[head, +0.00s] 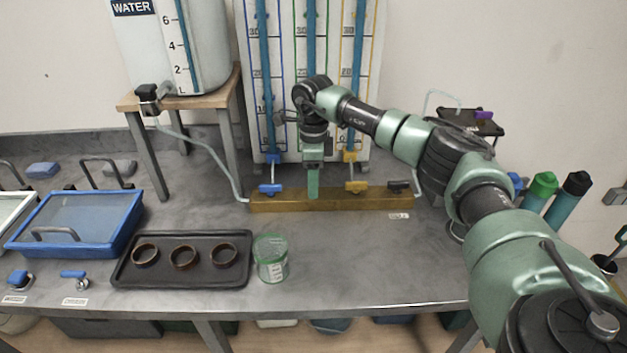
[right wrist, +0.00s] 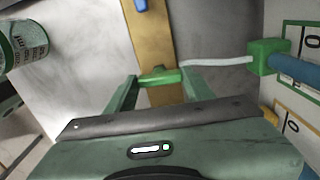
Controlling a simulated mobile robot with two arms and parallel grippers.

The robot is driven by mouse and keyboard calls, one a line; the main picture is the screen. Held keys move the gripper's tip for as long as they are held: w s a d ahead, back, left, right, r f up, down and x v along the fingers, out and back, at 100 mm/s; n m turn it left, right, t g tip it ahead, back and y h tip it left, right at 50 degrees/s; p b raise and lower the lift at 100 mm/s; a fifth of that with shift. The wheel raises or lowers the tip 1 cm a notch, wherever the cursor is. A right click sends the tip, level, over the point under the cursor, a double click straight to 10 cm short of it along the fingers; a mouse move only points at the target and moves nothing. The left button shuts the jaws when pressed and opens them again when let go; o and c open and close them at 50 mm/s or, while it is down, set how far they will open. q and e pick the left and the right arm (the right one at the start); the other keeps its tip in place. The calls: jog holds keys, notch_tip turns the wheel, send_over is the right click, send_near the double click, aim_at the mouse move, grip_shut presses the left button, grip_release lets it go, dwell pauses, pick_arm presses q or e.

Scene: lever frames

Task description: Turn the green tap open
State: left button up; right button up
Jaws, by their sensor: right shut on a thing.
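The green tap (right wrist: 160,76) sits on the brass bar (right wrist: 150,40). In the right wrist view its green handle lies crosswise to the bar, roughly in line with the pale hose behind it. My right gripper (right wrist: 160,88) is shut on this handle, one finger at each end side. In the head view my right gripper (head: 313,190) points straight down over the middle of the brass bar (head: 290,203) and hides the green tap. My left gripper is not in view.
A blue tap (head: 270,188) stands left of the gripper, a yellow tap (head: 356,186) and a black tap (head: 398,186) right of it. A gauge panel (head: 282,70) rises behind. In front are a green-rimmed jar (head: 271,262) and a dark tray (head: 180,278) with three rings.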

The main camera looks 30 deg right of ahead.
jog(key=shift+n, duration=0.5)
jog(key=o, duration=1.4)
notch_tip(320, 180, up, 8)
jog(key=shift+f+b, duration=0.1)
jog(key=shift+b, duration=0.65)
